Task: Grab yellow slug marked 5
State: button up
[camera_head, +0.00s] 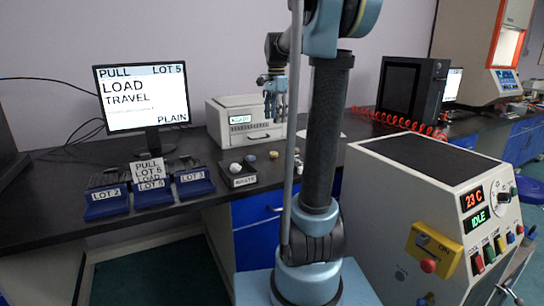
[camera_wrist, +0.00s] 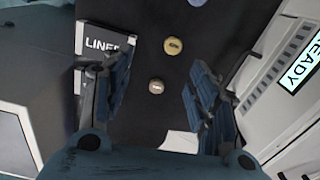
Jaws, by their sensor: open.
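A small round yellow slug (camera_wrist: 172,46) lies on the dark worktop in the wrist view, with a dark mark on top too small to read. A yellowish slug also shows on the bench in the head view (camera_head: 273,154). A paler beige-grey slug (camera_wrist: 156,87) lies nearer, between my fingers in the picture. Part of a bluish piece (camera_wrist: 197,2) is cut off at the top edge. My gripper (camera_wrist: 158,88) is open and empty, pointing down above these slugs. In the head view my gripper (camera_head: 274,103) hangs in front of the white bench machine.
The white bench machine (camera_head: 222,135) stands behind the slugs. A labelled dark tray (camera_head: 240,184) holds a white piece at the front. Blue lot trays (camera_head: 106,208) sit left, below the monitor (camera_head: 142,98). A large control cabinet (camera_head: 420,175) stands right.

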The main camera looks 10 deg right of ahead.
jog(key=w+m, duration=0.1)
jog(key=w, duration=0.2)
send_over(274, 152)
notch_tip(274, 152, down, 10)
jog(key=shift+f, duration=0.1)
jog(key=shift+s+a+f, duration=0.1)
jog(key=shift+f, duration=1.55)
jog(key=shift+s+f, duration=0.1)
jog(key=shift+f, duration=1.5)
jog(key=shift+c, duration=0.3)
jog(key=c, duration=0.9)
